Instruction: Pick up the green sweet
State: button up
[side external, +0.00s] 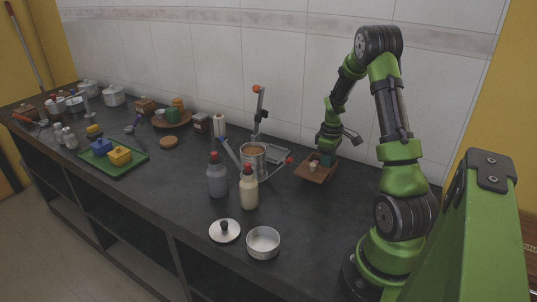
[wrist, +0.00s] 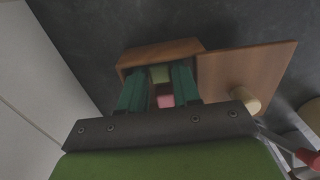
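The green sweet (wrist: 160,75) lies in a small wooden box (wrist: 160,52) in the wrist view, with a pink sweet (wrist: 165,100) beside it. My gripper (wrist: 158,76) is open, its two teal fingers on either side of the green sweet. I cannot tell whether the fingers touch it. In the side external view, my gripper (side external: 326,158) is low over the wooden box, at its back right. The sweets cannot be made out in that view.
A flat wooden lid (wrist: 235,70) with a pale knob (wrist: 245,100) adjoins the box. Two bottles (side external: 217,178) (side external: 249,190) and a steel pot (side external: 263,243) stand nearer the front. The tiled wall is close behind.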

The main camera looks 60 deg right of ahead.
grip_shut()
notch_tip(320, 180, up, 10)
dwell(0.6)
